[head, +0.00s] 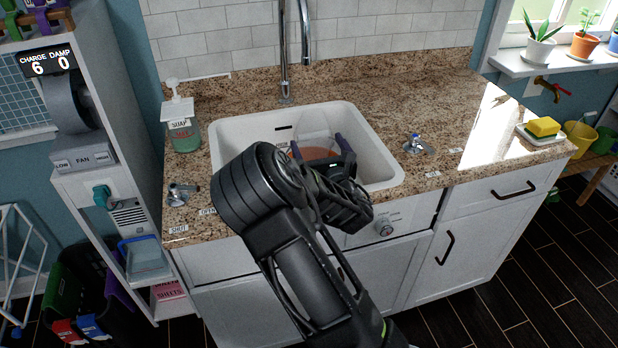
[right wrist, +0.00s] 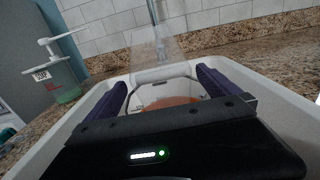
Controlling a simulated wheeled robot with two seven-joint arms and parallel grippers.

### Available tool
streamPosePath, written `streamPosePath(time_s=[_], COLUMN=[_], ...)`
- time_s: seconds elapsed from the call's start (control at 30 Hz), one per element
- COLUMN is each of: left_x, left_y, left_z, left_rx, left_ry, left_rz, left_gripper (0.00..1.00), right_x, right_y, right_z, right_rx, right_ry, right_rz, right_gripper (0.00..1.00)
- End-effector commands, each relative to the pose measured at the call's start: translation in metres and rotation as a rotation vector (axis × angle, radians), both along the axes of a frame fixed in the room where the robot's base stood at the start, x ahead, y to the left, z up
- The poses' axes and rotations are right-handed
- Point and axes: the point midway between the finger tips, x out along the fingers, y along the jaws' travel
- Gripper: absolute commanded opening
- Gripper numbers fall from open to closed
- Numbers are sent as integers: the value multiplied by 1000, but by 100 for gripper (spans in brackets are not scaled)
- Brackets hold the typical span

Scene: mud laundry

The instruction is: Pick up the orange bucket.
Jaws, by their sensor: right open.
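The orange bucket (head: 319,153) is in the white sink, mostly hidden behind my right gripper. Only an orange patch shows in the head view, and a low orange patch (right wrist: 172,102) shows between the fingers in the right wrist view. A thin dark curved line, perhaps its handle, arches above that patch. My right gripper (head: 318,147) is over the sink, its purple-padded fingers (right wrist: 164,84) apart, one on each side of the orange patch. Whether they touch the bucket I cannot tell. My left gripper is out of view.
The sink (head: 229,124) has a tall faucet (head: 284,70) behind it. A soap dispenser (head: 183,132) stands left of the sink. A translucent sheet-like shape rises behind the bucket. A yellow sponge (head: 542,126) lies at the right; the right counter is mostly clear.

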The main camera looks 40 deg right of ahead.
Motion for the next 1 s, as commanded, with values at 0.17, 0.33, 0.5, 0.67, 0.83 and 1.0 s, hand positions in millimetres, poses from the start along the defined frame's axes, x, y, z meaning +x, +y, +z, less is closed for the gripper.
streamPosePath(time_s=[0.17,0.33,0.5,0.67,0.83,1.0], left_x=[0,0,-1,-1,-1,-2], left_y=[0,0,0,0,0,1], left_z=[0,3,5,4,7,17], left_rx=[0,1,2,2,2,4], left_ry=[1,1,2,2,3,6], left_rz=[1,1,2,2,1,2], left_gripper=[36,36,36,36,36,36], right_x=[0,12,25,25,28,47], right_y=[0,-5,-9,-9,-10,-17], right_z=[0,1,0,0,1,3], right_rx=[1,-1,0,1,0,-1], right_ry=[0,0,1,1,0,0], right_rz=[0,0,-1,-1,0,0], right_gripper=[100,100,100,100,100,100])
